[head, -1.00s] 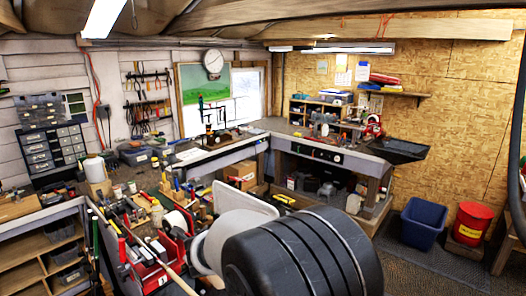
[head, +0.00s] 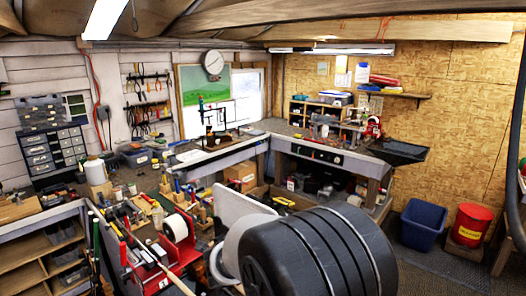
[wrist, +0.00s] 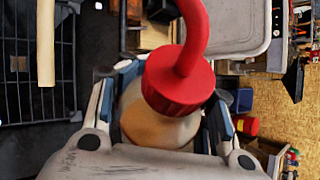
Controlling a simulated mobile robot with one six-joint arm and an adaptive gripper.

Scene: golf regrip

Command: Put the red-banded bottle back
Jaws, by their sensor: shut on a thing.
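My gripper (wrist: 160,112) is shut on a bottle (wrist: 148,128) in the wrist view. The bottle has a translucent body with amber-tan contents, a ribbed red cap (wrist: 178,88) and a curved red spout pointing up the picture. A blue-and-grey finger lies on each side of the body. The cap covers part of the body, and I cannot see a red band on it. The gripper and the bottle are hidden behind my arm in the head view.
A pale tray (head: 232,203) stands behind my arm; the bench (head: 130,192) at left is crowded with tools. A red tool holder (head: 150,275) is at the front left. A blue bin (head: 423,225) and red can (head: 470,224) stand on the floor at right.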

